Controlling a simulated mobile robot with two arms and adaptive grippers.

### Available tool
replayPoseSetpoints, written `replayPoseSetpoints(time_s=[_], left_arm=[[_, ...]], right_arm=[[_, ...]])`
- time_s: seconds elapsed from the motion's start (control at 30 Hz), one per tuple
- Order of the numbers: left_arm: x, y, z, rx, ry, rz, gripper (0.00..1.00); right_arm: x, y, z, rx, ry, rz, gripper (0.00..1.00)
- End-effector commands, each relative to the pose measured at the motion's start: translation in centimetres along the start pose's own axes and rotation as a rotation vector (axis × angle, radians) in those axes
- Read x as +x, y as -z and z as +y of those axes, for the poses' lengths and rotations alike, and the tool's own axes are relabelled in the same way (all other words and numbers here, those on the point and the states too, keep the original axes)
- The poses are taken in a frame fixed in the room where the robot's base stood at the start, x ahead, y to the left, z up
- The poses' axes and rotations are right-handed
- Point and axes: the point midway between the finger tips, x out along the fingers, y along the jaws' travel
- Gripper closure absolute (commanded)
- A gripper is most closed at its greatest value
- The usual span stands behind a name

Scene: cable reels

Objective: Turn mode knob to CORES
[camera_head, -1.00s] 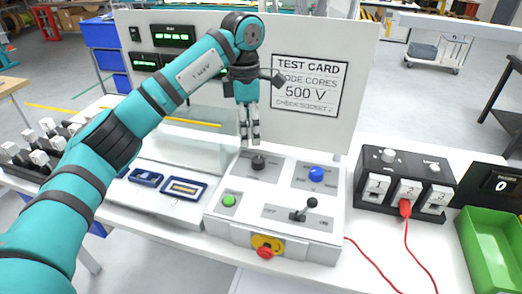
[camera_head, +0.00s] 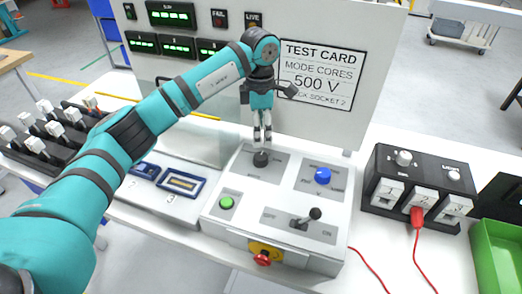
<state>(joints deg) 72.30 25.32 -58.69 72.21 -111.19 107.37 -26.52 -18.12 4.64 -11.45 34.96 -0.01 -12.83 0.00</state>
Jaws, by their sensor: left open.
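The black mode knob (camera_head: 261,159) sits on a grey plate at the back left of the white control box (camera_head: 225,222). The plate's lettering is too small to read, so the knob's setting cannot be told. My left gripper (camera_head: 262,143) points down just above the knob, its fingers narrowly apart with nothing visible between them. Whether the fingertips touch the knob cannot be told. The test card (camera_head: 321,77) on the panel behind reads MODE CORES, 500 V. My right gripper is not in view.
A blue knob (camera_head: 322,176), a green button (camera_head: 227,202), a lever (camera_head: 313,215) and a red stop button (camera_head: 263,258) are on the control box. A black socket box (camera_head: 415,180) with a red plug (camera_head: 417,215) stands right. A green bin (camera_head: 499,257) is at far right.

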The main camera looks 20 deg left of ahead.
Motion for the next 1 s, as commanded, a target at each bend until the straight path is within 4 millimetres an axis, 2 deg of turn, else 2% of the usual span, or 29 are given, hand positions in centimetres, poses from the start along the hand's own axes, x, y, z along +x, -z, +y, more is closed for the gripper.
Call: replayPoseSetpoints(time_s=[0.2, 0.3, 0.43, 0.6, 0.87, 1.0], left_arm=[[4.5, 0.0, -0.1, 0.001, 0.004, 0.002, 0.38], [6.3, 0.0, -0.1, 0.001, 0.003, 0.001, 0.38], [8.0, 0.0, -0.1, 0.001, 0.002, 0.000, 0.38], [9.1, 0.0, 0.0, 0.001, 0.001, 0.000, 0.38], [9.2, 0.0, 0.0, 0.001, 0.000, 0.000, 0.38], [9.2, 0.0, 0.0, 0.001, 0.000, 0.000, 0.55]], right_arm=[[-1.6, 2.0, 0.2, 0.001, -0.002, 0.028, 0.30], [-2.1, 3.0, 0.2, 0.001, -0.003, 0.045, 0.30], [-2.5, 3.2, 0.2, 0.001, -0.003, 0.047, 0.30], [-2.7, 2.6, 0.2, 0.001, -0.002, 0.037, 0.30], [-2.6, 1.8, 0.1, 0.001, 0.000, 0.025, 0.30], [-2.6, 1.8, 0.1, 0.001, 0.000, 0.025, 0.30]])
